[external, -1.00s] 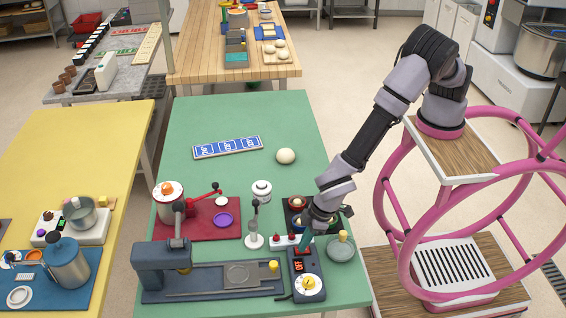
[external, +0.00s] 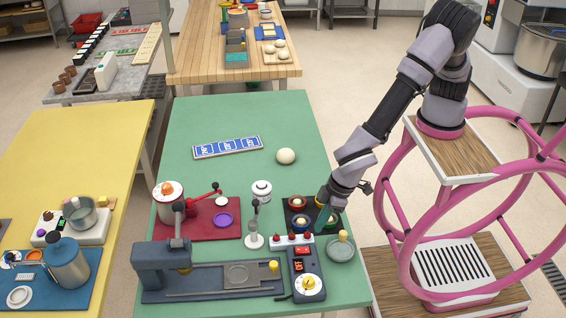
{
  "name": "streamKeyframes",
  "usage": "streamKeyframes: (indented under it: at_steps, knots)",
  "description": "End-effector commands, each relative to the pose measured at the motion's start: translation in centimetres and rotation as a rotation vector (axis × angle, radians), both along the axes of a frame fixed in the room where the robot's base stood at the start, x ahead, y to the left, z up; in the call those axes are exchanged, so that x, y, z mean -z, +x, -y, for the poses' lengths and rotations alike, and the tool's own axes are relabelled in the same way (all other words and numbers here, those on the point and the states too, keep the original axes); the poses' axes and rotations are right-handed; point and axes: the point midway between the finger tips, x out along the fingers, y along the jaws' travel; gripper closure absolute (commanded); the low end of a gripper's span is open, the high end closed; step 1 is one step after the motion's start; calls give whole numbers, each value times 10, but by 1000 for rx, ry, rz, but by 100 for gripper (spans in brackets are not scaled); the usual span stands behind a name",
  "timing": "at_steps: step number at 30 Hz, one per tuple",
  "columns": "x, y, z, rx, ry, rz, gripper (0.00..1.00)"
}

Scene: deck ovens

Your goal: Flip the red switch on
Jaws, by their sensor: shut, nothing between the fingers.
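The red switch (external: 302,249) is a rocker on the upper part of a dark control box (external: 308,289) at the front right of the green table. Below it is a small red-lit display (external: 299,266) that seems to read OFF, and a white dial with a yellow centre (external: 309,283). The switch is in plain view, but its tilt is too small to tell. My gripper (external: 322,221) is shut and empty. It is above and to the right of the switch, apart from it, over a dark tray with small coloured cups.
A white strip with red knobs (external: 291,240) lies just behind the box. A grey bowl with a yellow-topped handle (external: 340,249) stands to its right. A press (external: 163,266) and a white lever stand (external: 254,240) are to the left. The table's middle is mostly clear.

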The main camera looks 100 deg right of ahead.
Motion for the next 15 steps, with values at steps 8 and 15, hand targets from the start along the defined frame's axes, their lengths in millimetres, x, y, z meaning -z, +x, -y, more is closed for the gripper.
streamKeyframes:
  at_steps: [8,15]
  knots:
    - [-43,-17,-1,-1,1,2,100]
    - [-51,-19,0,0,0,1,100]
